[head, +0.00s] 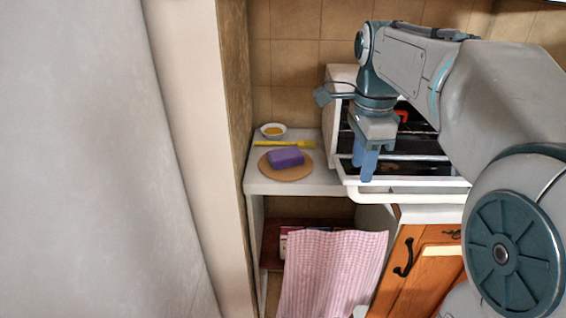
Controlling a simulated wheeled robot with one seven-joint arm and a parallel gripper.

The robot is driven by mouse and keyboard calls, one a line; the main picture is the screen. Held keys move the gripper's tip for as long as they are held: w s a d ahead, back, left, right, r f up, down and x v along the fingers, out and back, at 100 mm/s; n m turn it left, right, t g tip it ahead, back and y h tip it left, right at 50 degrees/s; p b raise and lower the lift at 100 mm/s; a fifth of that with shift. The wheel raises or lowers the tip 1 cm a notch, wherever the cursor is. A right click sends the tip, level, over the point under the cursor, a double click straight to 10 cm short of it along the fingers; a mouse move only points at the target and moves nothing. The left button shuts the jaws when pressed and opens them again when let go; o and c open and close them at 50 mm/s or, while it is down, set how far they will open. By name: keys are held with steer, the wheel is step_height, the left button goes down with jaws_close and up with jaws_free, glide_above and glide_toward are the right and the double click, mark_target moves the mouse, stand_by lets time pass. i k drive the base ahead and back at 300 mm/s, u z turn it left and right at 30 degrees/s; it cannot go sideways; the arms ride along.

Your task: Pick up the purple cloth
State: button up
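The purple cloth (286,156) looks like a small folded block. It lies on a round tan board (304,174) on the white counter at the left. My gripper (366,171) points downward to the right of the cloth, in front of the white oven-like unit, and is apart from the cloth. Its two blue fingers show close together with a small gap visible between them. Nothing shows between the fingers.
A yellow stick-like utensil (284,144) and a small white bowl (273,130) lie behind the cloth. The oven-like unit (342,120) stands right of the counter (325,182). A wall edge (236,150) bounds the left. A checked towel (330,270) hangs below.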

mark_target(281, 158)
steer(key=k, duration=1.15)
steer(key=z, duration=0.2)
steer(key=i, duration=1.2)
steer(key=u, duration=0.6)
steer(key=i, duration=0.85)
steer(key=u, duration=0.1)
